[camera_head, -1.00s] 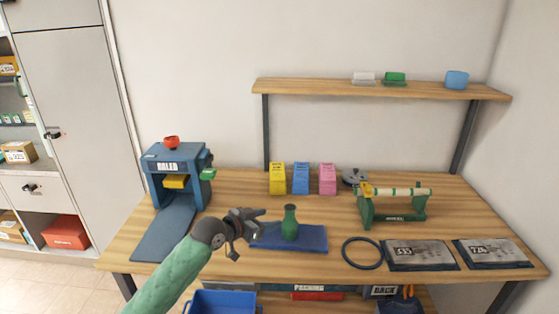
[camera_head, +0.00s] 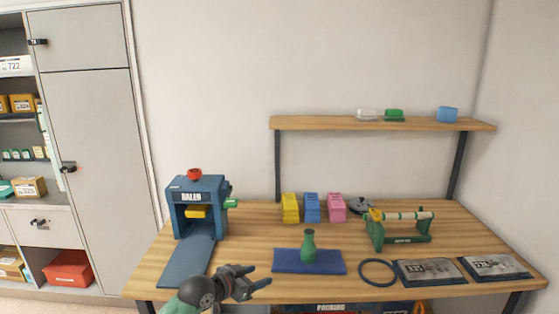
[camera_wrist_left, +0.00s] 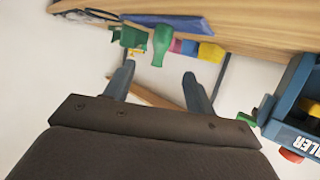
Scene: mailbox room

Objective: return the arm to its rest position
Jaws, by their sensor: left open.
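My left gripper (camera_head: 256,283) is low in the head view, in front of the table's front edge, with its green arm link below it. Its two fingers are spread apart with nothing between them. In the left wrist view the two blue-grey fingers (camera_wrist_left: 160,90) also stand apart and empty. A green bottle (camera_head: 309,246) stands upright on a blue mat (camera_head: 290,262), to the right of the gripper and apart from it. The bottle also shows in the left wrist view (camera_wrist_left: 162,42), tilted by the camera's angle. My right gripper is not in view.
A blue baler machine (camera_head: 196,205) stands at the table's left. Yellow, blue and pink boxes (camera_head: 312,207), a green roller stand (camera_head: 402,230), a black ring (camera_head: 378,272) and two grey packets (camera_head: 430,271) rest on the wooden table (camera_head: 250,240). A shelf (camera_head: 330,123) hangs above.

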